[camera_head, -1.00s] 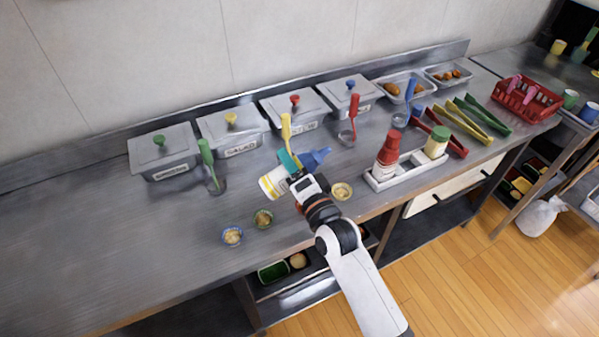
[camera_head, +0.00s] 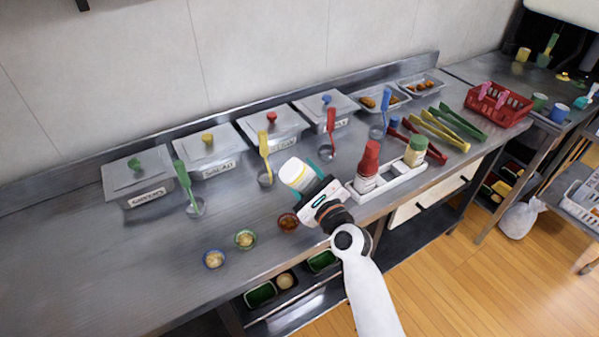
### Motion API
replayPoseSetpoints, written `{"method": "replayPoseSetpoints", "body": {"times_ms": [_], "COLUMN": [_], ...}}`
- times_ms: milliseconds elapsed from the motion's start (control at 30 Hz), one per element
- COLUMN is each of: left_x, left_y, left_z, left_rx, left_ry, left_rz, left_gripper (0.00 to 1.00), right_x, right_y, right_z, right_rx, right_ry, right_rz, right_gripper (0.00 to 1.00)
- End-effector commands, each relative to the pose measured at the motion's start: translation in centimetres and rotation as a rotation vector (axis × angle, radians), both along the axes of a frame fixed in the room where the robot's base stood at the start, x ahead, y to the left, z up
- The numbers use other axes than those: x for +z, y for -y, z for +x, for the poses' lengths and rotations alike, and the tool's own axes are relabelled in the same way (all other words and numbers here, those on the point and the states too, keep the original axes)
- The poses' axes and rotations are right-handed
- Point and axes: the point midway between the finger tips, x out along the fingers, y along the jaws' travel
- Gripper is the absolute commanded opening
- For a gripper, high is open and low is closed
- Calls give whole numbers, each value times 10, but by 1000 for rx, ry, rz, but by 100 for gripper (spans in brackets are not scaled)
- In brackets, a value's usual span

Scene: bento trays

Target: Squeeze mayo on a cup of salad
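Three small cups stand to the left: a blue-rimmed one (camera_head: 214,259), a green-rimmed one (camera_head: 245,239) and a reddish one (camera_head: 289,221). The reddish cup is nearest the gripper. The blue and green cups hold pale food; which cup is salad I cannot tell. My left gripper is out of view.
Lidded metal bins (camera_head: 207,152) line the back of the counter (camera_head: 90,260), with upright colored-handled utensils before them. The left counter is clear.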

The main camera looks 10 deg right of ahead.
Motion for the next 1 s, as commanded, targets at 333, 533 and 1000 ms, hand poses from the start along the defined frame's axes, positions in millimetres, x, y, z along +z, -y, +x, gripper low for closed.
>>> {"method": "replayPoseSetpoints", "body": {"times_ms": [333,533,1000], "left_x": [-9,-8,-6], "left_y": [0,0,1], "left_z": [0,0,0], "left_rx": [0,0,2], "left_ry": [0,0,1], "left_rz": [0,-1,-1], "left_gripper": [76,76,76], "right_x": [-11,-11,-11], "right_y": [0,0,0], "right_z": [0,0,0], "right_rx": [0,0,0], "right_ry": [3,4,4], "right_rz": [-3,-4,-4], "right_gripper": [46,46,31]}}
